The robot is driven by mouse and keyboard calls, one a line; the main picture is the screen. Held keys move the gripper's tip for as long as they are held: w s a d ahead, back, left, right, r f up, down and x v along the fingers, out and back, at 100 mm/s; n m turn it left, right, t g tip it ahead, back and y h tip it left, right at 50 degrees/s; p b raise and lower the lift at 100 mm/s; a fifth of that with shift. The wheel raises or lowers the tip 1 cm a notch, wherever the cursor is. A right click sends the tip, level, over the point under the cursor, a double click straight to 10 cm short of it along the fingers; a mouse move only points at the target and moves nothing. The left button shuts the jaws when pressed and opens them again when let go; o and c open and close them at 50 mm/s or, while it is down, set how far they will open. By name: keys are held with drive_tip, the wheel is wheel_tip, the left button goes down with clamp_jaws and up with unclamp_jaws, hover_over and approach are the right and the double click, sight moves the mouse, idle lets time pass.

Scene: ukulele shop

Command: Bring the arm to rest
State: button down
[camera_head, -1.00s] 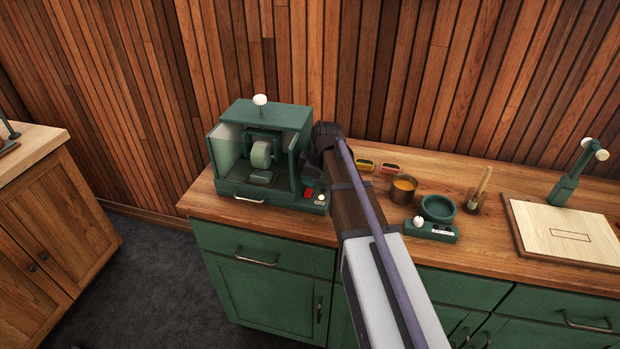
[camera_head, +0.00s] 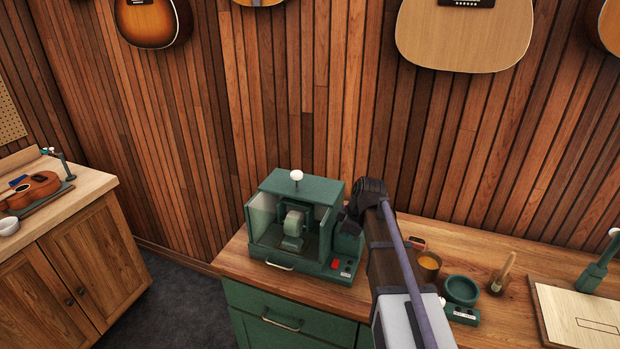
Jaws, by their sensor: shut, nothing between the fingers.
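My arm (camera_head: 388,262) reaches up from the bottom right over the workbench. Its far visible end is a dark joint (camera_head: 370,192) just right of the green machine (camera_head: 300,190). I cannot tell whether the arm touches the machine.
The wooden counter (camera_head: 450,234) holds an amber-filled cup (camera_head: 429,266), a green bowl (camera_head: 461,290), a brush-like tool (camera_head: 502,274) and a pale board (camera_head: 590,318). Guitars hang above, including a pale one (camera_head: 465,40). A second bench (camera_head: 70,245) stands left across dark floor (camera_head: 185,315).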

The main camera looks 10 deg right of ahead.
drive_tip(key=s+a+f+m+g+h+b, duration=0.1)
drive_tip(key=s+a+f+m+b, duration=0.1)
drive_tip(key=s+m, duration=0.4)
drive_tip(key=s+a+f+m+g+h+b, duration=0.1)
drive_tip(key=s+a+m, duration=0.4)
drive_tip(key=s, duration=0.8)
wheel_tip(320, 180, down, 2)
drive_tip(key=shift+m+b, duration=0.4)
drive_tip(key=shift+b, duration=0.2)
drive_tip(key=shift+s, duration=0.1)
